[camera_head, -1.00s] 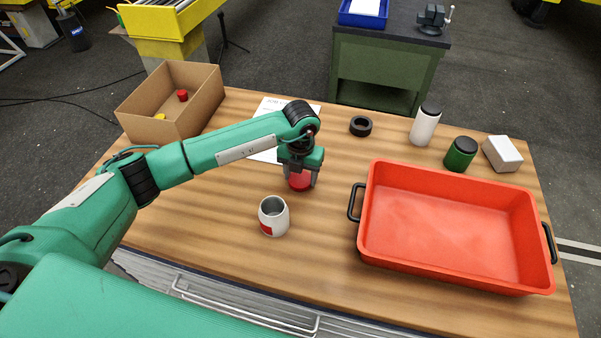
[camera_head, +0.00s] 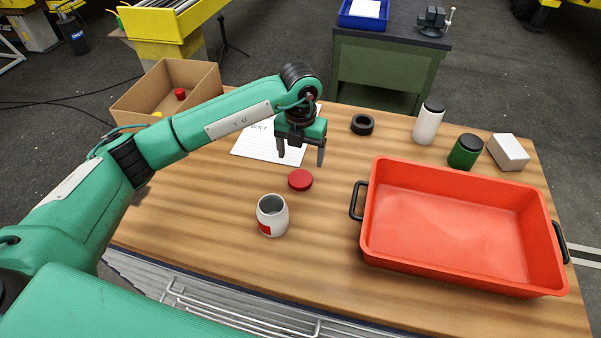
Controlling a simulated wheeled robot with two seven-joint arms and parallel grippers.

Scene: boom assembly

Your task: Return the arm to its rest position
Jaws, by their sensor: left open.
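My left gripper (camera_head: 301,158) is open and empty, pointing down above the wooden table (camera_head: 215,228). The left arm reaches in from the left side. A round red lid (camera_head: 300,180) lies flat on the table just below the gripper, apart from its fingers. A white jar (camera_head: 272,216) with a red label stands open, upright, nearer to me than the lid. My right gripper does not show.
A red tray (camera_head: 470,275) with black handles fills the right side. Behind it stand a white bottle (camera_head: 428,122), a green jar (camera_head: 465,151), a white box (camera_head: 508,152) and a black ring (camera_head: 362,124). A cardboard box (camera_head: 205,88) and printed sheet (camera_head: 262,147) lie left.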

